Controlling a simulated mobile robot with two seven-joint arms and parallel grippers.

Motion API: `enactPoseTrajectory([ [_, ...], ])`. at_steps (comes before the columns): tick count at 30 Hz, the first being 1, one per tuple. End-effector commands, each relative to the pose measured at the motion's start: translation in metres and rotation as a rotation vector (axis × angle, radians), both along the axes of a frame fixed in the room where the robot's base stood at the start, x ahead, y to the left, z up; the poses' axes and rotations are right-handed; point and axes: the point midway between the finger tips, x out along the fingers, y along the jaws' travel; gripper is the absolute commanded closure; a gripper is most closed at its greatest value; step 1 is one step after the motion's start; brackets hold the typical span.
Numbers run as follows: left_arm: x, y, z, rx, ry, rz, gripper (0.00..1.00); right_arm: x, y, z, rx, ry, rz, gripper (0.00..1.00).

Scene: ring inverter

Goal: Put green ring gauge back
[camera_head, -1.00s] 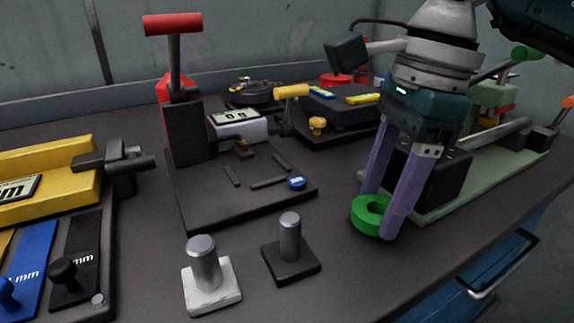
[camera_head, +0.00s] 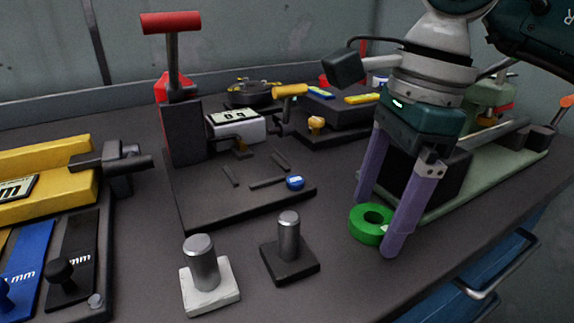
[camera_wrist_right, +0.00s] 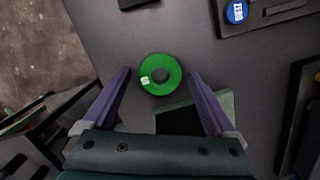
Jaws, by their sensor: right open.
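The green ring gauge (camera_head: 370,225) lies flat on the dark tabletop toward the right in the head view. In the right wrist view the ring (camera_wrist_right: 160,74) sits ahead of and between the fingertips, with a gap on each side and a pale mark on its left. My right gripper (camera_head: 377,222) is open, with purple fingers pointing down around the ring; it also shows in the right wrist view (camera_wrist_right: 160,72). Two posts stand on square bases: one on a white base (camera_head: 206,285), one on a black base (camera_head: 290,262). Both posts are bare. My left gripper is not in view.
A black fixture plate (camera_head: 240,207) with a red-handled clamp (camera_head: 172,24) and a digital gauge (camera_head: 237,122) stands behind the posts. Yellow fixtures (camera_head: 50,170) are at left. A pale green base (camera_head: 480,180) lies behind the right gripper. The table edge is at right.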

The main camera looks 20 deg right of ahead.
Motion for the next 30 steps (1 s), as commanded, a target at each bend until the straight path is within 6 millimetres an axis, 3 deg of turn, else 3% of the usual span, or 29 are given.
enactPoseTrajectory([
  [18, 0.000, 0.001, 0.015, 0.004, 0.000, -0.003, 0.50, -0.004, -0.016, 0.112, 0.000, -0.003, 0.000, 0.08],
  [30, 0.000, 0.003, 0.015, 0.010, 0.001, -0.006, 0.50, -0.006, -0.017, 0.121, 0.000, 0.001, 0.000, 0.08],
])
